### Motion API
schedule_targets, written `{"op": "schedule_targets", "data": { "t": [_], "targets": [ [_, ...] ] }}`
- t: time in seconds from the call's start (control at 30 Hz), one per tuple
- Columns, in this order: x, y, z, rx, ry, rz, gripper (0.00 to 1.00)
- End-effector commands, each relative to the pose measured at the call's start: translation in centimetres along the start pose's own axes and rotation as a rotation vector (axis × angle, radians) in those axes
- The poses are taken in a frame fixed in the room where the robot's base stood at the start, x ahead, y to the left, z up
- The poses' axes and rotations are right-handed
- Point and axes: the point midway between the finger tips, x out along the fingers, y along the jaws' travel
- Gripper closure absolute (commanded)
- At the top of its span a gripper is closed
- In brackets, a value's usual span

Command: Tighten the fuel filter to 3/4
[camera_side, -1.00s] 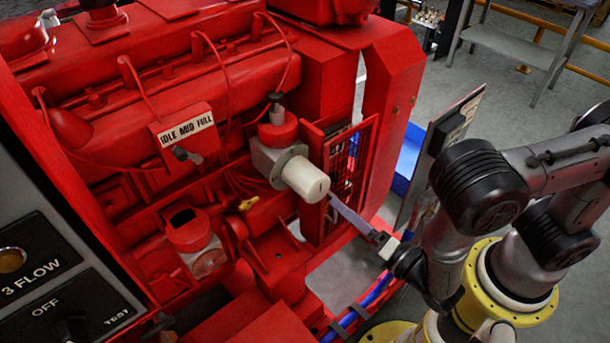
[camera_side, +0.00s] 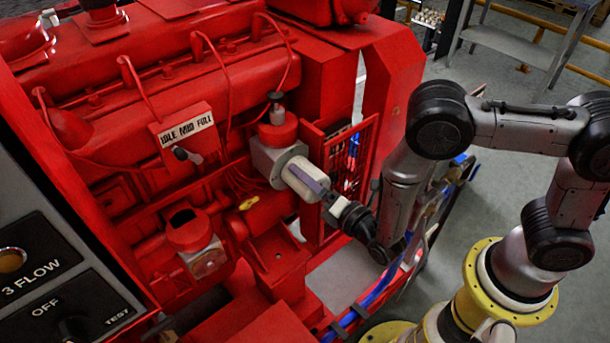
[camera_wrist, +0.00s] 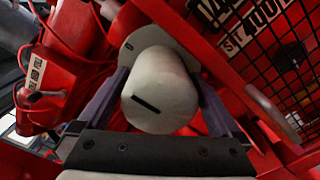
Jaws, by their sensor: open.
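The fuel filter is a white cylinder (camera_side: 292,178) that sticks out sideways from a pale grey housing (camera_side: 268,158) on the red engine. In the wrist view its round end face (camera_wrist: 158,100) shows a short black line, slanted down to the right. My gripper (camera_side: 308,182) is at the filter in the side view. In the wrist view my gripper (camera_wrist: 162,92) is open, with one purple-grey finger on each side of the filter. Whether the fingers touch it, I cannot tell. The far finger is hidden in the side view.
A red mesh guard (camera_side: 352,160) stands close on the right of the filter, and its black grid (camera_wrist: 280,60) fills the right of the wrist view. A lever plate marked IDLE MID FULL (camera_side: 186,135) is at upper left. A yellow tap (camera_side: 249,203) is below left.

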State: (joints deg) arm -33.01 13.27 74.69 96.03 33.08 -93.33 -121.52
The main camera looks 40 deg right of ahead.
Motion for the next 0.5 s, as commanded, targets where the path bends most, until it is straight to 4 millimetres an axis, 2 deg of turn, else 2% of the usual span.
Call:
{"op": "schedule_targets", "data": {
  "t": [0.13, 0.47, 0.5],
  "targets": [
    [1.08, -0.02, 0.05, 0.0, -0.001, 0.0, 0.0],
    [1.32, 0.01, 0.0, 0.0, 0.001, 0.001, 0.0],
    [1.32, 0.01, 0.0, 0.0, 0.001, 0.0, 0.07]
  ]
}}
